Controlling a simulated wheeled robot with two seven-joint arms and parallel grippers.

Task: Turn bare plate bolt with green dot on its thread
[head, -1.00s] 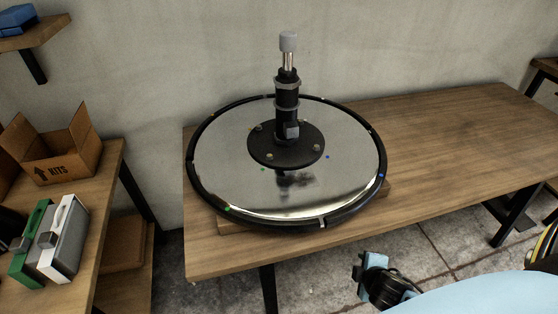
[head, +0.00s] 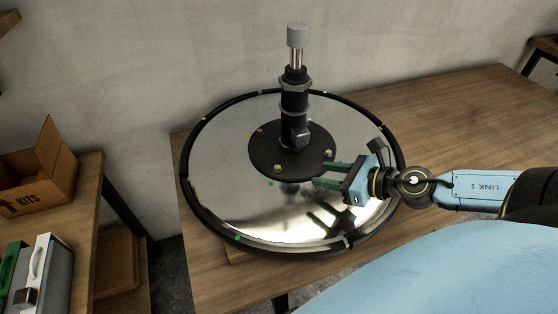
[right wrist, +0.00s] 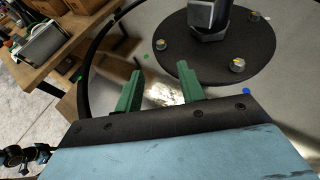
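The black round plate (head: 262,155) sits in the middle of a shiny disc and carries several bolts. In the head view one bolt (head: 280,169) is at the plate's front and another bolt (head: 328,153) at its right. The right wrist view shows a left bolt (right wrist: 160,44), a near bolt (right wrist: 238,65) and a far bolt (right wrist: 255,16); I cannot make out a green dot on any thread. My right gripper (head: 322,174) is open and empty, its green fingers over the disc just outside the plate's right front edge. My left gripper is not in view.
A black pump column (head: 295,95) rises from the plate. The shiny disc (head: 215,185) has a black rim and lies on the wooden table (head: 460,115). A box (head: 40,175) stands left.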

